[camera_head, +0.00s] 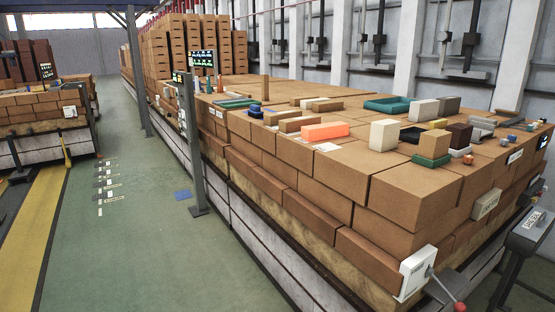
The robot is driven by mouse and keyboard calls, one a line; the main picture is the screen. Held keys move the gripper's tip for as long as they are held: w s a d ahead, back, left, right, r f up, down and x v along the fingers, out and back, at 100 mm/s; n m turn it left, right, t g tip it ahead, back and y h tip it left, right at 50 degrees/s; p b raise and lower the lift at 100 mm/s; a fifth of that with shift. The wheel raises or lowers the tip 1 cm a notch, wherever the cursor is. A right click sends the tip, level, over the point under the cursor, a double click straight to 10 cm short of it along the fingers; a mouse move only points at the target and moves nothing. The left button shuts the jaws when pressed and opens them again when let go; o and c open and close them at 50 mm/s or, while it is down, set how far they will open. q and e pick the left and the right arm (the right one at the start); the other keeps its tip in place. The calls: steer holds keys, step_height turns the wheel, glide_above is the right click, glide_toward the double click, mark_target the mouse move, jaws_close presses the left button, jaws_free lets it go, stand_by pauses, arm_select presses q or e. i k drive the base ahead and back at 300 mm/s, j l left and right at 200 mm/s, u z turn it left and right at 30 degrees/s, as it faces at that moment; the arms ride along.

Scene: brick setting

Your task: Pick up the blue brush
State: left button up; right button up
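Neither of my grippers is in view. A small blue object (255,111) lies near the left part of the brick-topped surface, among other small things. It may be the blue brush, but it is too small to tell its shape. A green-teal flat item (234,103) lies just left of it, and a tan block (278,117) lies to its right.
A long stack of brown bricks (330,165) fills the right. On it lie an orange block (325,131), a cream block (383,135) and a teal tray (387,104). A grey post (190,140) stands beside it. The green floor (120,240) to the left is mostly clear.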

mark_target(255, 112)
steer(key=i+j, duration=0.15)
steer(key=j, duration=0.15)
steer(key=i+j+z, duration=0.2)
steer(key=i+j, duration=0.15)
steer(key=j, duration=0.3)
steer(key=i+j, duration=0.15)
steer(key=j, duration=0.15)
steer(key=i+j+z, duration=0.1)
steer(key=j, duration=0.25)
steer(key=i+j, duration=0.15)
steer(key=j, duration=0.2)
steer(key=z, duration=0.05)
